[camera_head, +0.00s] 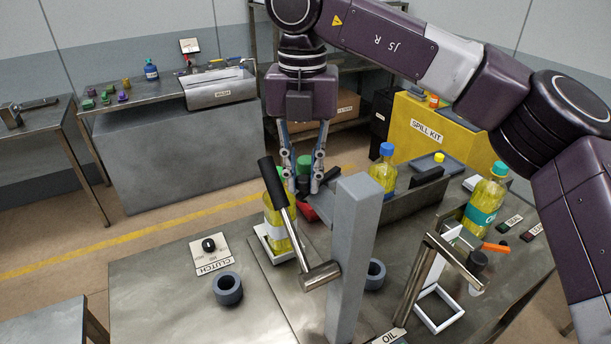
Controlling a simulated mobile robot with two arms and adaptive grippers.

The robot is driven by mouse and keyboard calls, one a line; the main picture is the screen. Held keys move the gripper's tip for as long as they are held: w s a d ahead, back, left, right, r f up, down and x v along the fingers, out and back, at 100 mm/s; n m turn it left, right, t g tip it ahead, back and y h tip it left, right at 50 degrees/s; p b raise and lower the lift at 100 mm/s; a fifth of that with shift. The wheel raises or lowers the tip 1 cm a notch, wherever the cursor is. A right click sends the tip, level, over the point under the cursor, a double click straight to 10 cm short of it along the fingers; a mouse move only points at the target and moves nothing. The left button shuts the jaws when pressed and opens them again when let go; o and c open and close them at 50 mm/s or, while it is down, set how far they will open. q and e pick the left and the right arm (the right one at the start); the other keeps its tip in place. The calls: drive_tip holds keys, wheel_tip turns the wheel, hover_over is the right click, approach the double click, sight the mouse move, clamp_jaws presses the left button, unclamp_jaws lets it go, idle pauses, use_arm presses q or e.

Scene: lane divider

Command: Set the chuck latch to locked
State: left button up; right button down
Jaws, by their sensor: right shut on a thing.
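My right gripper (304,186) points down near the middle of the head view. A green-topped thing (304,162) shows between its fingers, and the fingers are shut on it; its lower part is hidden. A lever with a black grip (268,178) and a metal shaft slants up and left from a hub (320,276) beside a grey post (355,250). The black grip is just left of the gripper's fingers. I see no label naming the chuck latch, so I cannot tell which part it is. My left gripper is not in view.
A bottle of yellow liquid (276,232) stands behind the lever in a white frame. Bottles with a blue cap (383,172) and a teal cap (485,200) stand at right. A metal handle (452,260) rises at front right. A CLUTCH knob (208,245) and grey ring (228,289) are left.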

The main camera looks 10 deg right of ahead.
drive_tip(key=shift+r, duration=0.1)
drive_tip(key=c, duration=1.8)
unclamp_jaws()
drive_tip(key=shift+r, duration=4)
